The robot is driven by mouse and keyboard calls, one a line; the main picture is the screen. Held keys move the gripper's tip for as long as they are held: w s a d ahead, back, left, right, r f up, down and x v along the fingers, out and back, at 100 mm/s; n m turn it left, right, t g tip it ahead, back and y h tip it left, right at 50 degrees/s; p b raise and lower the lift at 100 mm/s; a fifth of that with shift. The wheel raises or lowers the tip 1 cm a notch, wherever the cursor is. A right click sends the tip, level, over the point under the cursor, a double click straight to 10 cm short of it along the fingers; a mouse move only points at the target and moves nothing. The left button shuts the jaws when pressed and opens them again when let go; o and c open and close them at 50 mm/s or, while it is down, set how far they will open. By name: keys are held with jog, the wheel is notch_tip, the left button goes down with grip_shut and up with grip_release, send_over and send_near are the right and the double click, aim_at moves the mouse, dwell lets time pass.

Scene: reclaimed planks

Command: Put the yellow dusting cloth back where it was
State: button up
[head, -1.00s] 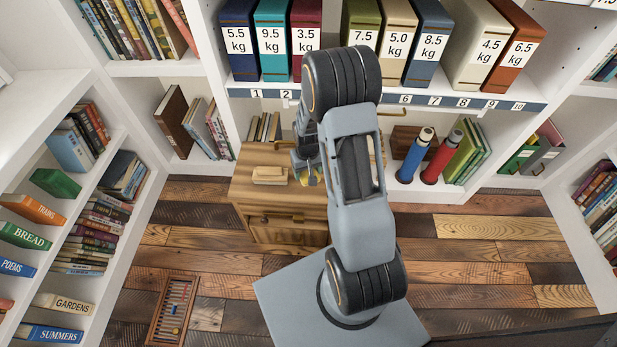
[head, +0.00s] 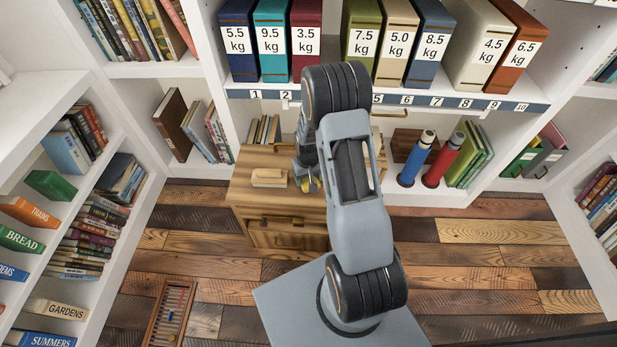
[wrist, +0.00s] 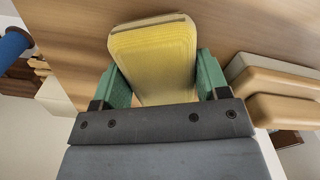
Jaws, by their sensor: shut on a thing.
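The yellow dusting cloth (wrist: 155,55) is a folded, ribbed pad between the green fingertips of my gripper (wrist: 156,85) in the wrist view. My gripper is shut on it. In the head view, my gripper (head: 308,184) is over the right part of the wooden cabinet top (head: 252,200), and only a small patch of yellow shows there. My arm hides much of the cabinet's right side. I cannot tell whether the cloth touches the wood.
A pale tan block (head: 269,177) lies on the cabinet top, left of my gripper. A blue bottle (head: 416,158) and a red bottle (head: 444,160) stand on the shelf at right. An abacus (head: 172,313) lies on the floor.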

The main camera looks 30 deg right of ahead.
jog(key=o, duration=1)
jog(key=shift+f, duration=0.1)
jog(key=shift+o, duration=0.2)
jog(key=s+a+r+t+p, duration=0.1)
jog(key=s+a+r+p, duration=0.1)
jog(key=r, duration=1)
jog(key=s+a+r+p, duration=0.2)
jog(key=s+a+r, duration=0.1)
jog(key=r, duration=0.8)
jog(key=s+a+r+n+t, duration=0.1)
jog(key=s+a+r, duration=0.3)
jog(key=s+r, duration=0.4)
jog(key=s, duration=0.3)
jog(key=shift+t, duration=0.4)
